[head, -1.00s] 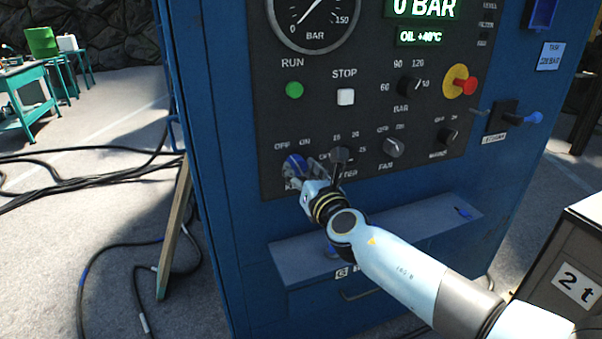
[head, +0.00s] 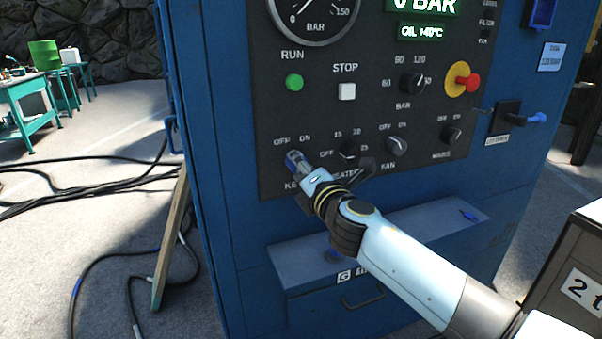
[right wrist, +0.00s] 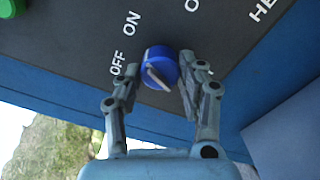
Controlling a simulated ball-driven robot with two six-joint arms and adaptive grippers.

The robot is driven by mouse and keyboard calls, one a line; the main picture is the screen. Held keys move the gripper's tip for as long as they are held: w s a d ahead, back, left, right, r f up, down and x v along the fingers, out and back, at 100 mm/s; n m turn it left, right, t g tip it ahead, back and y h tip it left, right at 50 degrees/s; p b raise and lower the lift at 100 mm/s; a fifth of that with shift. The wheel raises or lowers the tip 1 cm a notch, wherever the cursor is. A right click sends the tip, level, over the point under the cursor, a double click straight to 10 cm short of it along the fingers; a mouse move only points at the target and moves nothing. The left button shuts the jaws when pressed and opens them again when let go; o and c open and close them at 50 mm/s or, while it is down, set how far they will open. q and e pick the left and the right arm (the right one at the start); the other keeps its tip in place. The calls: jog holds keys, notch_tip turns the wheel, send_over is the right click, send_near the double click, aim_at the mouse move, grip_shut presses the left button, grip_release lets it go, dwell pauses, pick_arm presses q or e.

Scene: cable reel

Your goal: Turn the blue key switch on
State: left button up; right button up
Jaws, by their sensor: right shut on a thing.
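The blue key switch (right wrist: 158,56) is a round knob on the dark control panel, in the right wrist view. It has a pale line on its face, and the OFF and ON labels are to its left. I cannot tell which label the line points to. My right gripper (right wrist: 160,88) has one finger on each side of the knob and is shut on it. In the head view, my right gripper (head: 296,160) covers most of the switch, below the OFF and ON labels. My left gripper is in neither view.
The heater knob (head: 349,150) and fan knob (head: 396,146) are close to the right of my gripper. The green RUN button (head: 294,82) and white STOP button (head: 346,92) are above. A blue ledge (head: 400,228) juts out below the panel.

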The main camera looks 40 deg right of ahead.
jog(key=shift+m, duration=0.6)
jog(key=shift+b, duration=0.3)
jog(key=o, duration=1.2)
jog(key=shift+s, duration=0.15)
jog(key=v, duration=1.1)
jog(key=shift+s+a, duration=0.15)
jog(key=shift+s, duration=0.25)
jog(key=shift+f, duration=0.1)
